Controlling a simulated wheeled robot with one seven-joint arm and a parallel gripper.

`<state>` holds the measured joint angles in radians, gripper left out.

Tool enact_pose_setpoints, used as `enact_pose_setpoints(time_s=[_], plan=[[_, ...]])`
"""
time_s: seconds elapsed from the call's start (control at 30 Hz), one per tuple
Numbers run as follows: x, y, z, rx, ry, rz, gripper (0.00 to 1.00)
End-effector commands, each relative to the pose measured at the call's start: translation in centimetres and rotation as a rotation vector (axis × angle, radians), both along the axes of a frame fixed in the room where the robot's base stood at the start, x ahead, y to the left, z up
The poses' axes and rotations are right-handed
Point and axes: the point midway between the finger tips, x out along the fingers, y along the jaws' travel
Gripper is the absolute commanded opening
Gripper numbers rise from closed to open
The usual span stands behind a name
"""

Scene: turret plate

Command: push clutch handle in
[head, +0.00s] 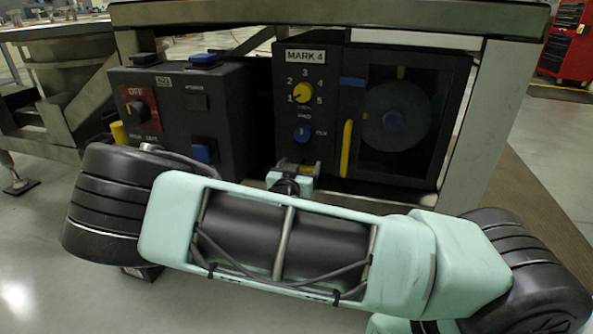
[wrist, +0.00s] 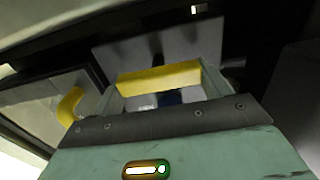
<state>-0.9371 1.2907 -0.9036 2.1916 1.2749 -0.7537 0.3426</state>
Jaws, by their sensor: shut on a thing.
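The clutch handle appears to be the yellow bar (wrist: 158,78) low on the dark panel marked MARK 4 (head: 305,56). In the wrist view, the bar spans the space between my gripper's fingers. My gripper (head: 292,174) is at the bottom of that panel, below the blue knob (head: 303,133), and is shut on the bar. I cannot tell how far the handle stands out from the panel.
A yellow numbered dial (head: 302,92) sits above the blue knob. Right of it is a windowed door (head: 405,115) with a yellow pull (head: 346,148). A dark control box (head: 180,110) stands close on the left. A metal tabletop (head: 330,18) overhangs the units.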

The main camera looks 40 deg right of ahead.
Motion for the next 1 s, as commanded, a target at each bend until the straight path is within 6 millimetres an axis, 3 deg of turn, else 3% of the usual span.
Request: enact_pose_setpoints(time_s=[0.3, 0.33, 0.4, 0.77, 1.0], plan=[[0.3, -0.4, 0.1, -0.001, -0.002, 0.000, 0.36], [0.3, -0.4, 0.1, -0.001, -0.002, 0.000, 0.80], [0.3, -0.4, 0.1, -0.001, -0.002, 0.000, 0.99], [0.0, 0.0, 0.1, 0.000, 0.000, 0.001, 0.99], [-2.3, 3.1, 0.4, 0.001, 0.001, 0.005, 0.99]])
